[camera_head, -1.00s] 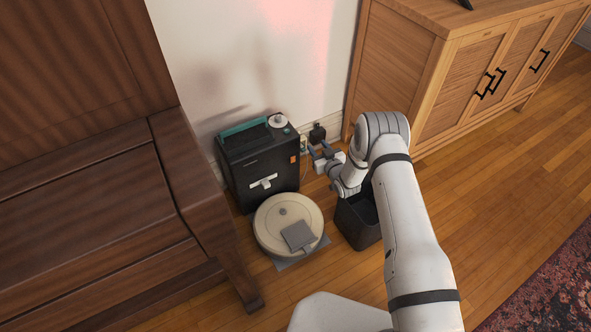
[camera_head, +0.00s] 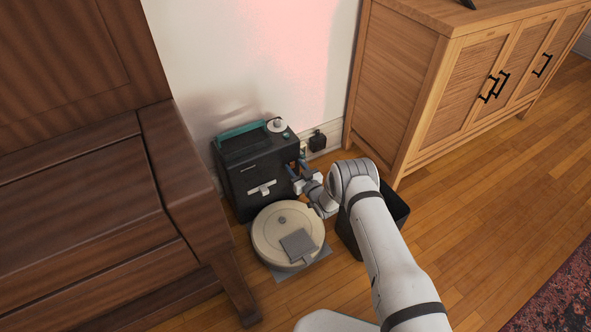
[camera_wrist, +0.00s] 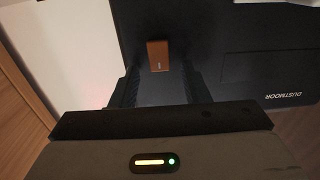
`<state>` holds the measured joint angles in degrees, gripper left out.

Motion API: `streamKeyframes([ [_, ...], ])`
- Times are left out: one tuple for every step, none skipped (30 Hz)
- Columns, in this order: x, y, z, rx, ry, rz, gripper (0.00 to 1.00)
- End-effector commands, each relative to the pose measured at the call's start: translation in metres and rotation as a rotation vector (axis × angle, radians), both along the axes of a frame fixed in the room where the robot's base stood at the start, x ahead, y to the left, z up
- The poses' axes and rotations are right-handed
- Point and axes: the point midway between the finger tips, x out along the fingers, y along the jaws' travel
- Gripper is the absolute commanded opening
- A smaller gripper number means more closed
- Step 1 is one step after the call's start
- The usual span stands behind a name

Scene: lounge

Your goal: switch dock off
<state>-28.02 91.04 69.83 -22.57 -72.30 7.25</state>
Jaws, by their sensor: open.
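The dock (camera_head: 235,185) is a black box against the wall with a teal-edged top and a white knob on top. Its orange-brown switch (camera_wrist: 158,56) shows in the wrist view on the dark face, which bears the word DUSTMOOR. My gripper (camera_head: 297,169) is at the right part of the dock's front and hides the switch in the head view. In the wrist view my gripper (camera_wrist: 160,78) is open, its two dark fingers either side of the switch. I cannot tell whether they touch the face. The switch's on or off position is unclear.
A round beige robot vacuum (camera_head: 275,240) with a grey square on top sits before the dock. A black bin (camera_head: 398,207) stands to the right, partly behind my arm. A black plug (camera_head: 318,141) is at the wall.

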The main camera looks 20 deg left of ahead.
Motion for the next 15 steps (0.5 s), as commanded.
streamKeyframes([
  [0.0008, 0.0011, -0.0002, 0.0, 0.0, 0.0, 0.42],
  [0.001, 0.0014, 0.0, 0.0, 0.0, 0.0, 0.42],
  [0.0011, 0.0014, 0.0001, -0.001, 0.001, 0.0, 0.42],
  [0.001, 0.0015, 0.0002, -0.001, 0.001, 0.0, 0.42],
  [0.001, 0.0015, 0.0003, -0.001, 0.001, 0.0, 0.42],
  [0.001, 0.0014, 0.0003, -0.001, 0.001, 0.0, 0.42],
  [0.0009, 0.0015, 0.0003, -0.001, 0.001, 0.0, 0.42],
  [0.0009, 0.0015, 0.0003, -0.001, 0.001, 0.0, 0.41],
  [0.0009, 0.0015, 0.0003, -0.001, 0.001, 0.0, 0.38],
  [0.0007, 0.0015, 0.0003, -0.001, 0.001, 0.0, 0.35],
  [0.0007, 0.0015, 0.0003, -0.001, 0.001, 0.0, 0.33],
  [0.0007, 0.0016, 0.0003, -0.001, 0.001, 0.001, 0.3],
  [0.0007, 0.0015, 0.0003, -0.001, 0.001, 0.001, 0.27],
  [0.0007, 0.0015, 0.0003, -0.001, 0.001, 0.001, 0.25],
  [0.0006, 0.0016, 0.0002, -0.001, 0.001, 0.001, 0.21],
])
